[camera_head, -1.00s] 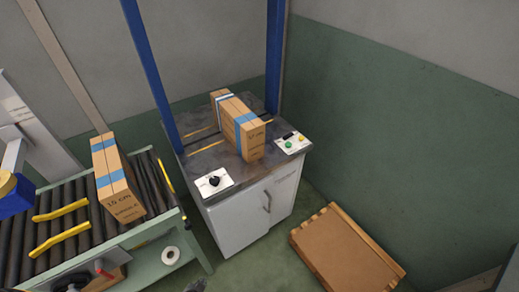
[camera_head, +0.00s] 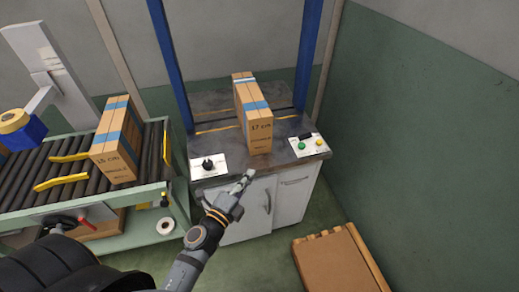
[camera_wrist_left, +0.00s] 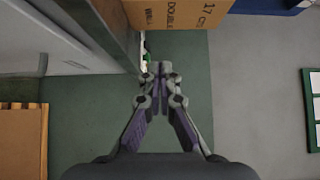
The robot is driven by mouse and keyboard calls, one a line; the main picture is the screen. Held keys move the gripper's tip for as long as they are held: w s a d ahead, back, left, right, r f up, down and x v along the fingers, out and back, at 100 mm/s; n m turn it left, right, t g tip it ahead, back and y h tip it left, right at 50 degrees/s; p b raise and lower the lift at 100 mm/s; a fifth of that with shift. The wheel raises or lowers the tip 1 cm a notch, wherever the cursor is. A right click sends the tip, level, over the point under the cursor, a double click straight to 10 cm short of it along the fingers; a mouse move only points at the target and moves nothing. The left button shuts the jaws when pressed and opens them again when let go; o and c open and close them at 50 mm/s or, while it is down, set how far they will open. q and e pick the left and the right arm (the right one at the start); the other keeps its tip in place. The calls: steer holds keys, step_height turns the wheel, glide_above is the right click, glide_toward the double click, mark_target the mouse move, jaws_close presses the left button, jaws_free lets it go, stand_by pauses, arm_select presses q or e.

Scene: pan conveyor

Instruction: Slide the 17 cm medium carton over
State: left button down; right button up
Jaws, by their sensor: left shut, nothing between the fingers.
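The 17 cm carton (camera_head: 258,128), brown with blue and white bands, stands upright on the dark top of the white cabinet (camera_head: 245,215), between the blue posts. Its printed face also shows at the top of the left wrist view (camera_wrist_left: 180,13). My left gripper (camera_head: 249,173) is shut and empty, in front of the cabinet's front edge and just below and left of the carton's near face. In the left wrist view its fingertips (camera_wrist_left: 155,68) are together, apart from the carton. My right gripper is not in view.
A 15 cm carton (camera_head: 115,150) stands on the roller conveyor (camera_head: 62,190) at left, by yellow guides. Panels with a black knob (camera_head: 208,166) and green and yellow buttons (camera_head: 308,144) flank the carton. A pallet-like brown stack (camera_head: 335,265) lies on the floor at right.

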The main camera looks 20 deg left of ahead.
arm_select(q)
steer(key=p, duration=0.2)
glide_toward(264, 143)
steer(key=w+d, duration=0.2)
steer(key=d, duration=0.1)
steer(key=w, duration=0.1)
steer(key=w+a, duration=0.1)
steer(key=w, duration=0.1)
steer(key=shift+a, duration=0.1)
steer(key=shift+w+a, duration=0.25)
steer(key=shift+w, duration=0.15)
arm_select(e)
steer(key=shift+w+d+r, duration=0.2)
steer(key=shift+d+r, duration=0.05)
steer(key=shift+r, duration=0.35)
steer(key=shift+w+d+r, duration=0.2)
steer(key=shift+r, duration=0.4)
arm_select(q)
steer(key=w+a, duration=0.2)
steer(key=w, duration=0.1)
steer(key=w+a, duration=0.2)
steer(key=w, duration=0.1)
steer(key=w+a+b, duration=0.1)
steer(key=w+a, duration=0.1)
steer(key=shift+w, duration=0.4)
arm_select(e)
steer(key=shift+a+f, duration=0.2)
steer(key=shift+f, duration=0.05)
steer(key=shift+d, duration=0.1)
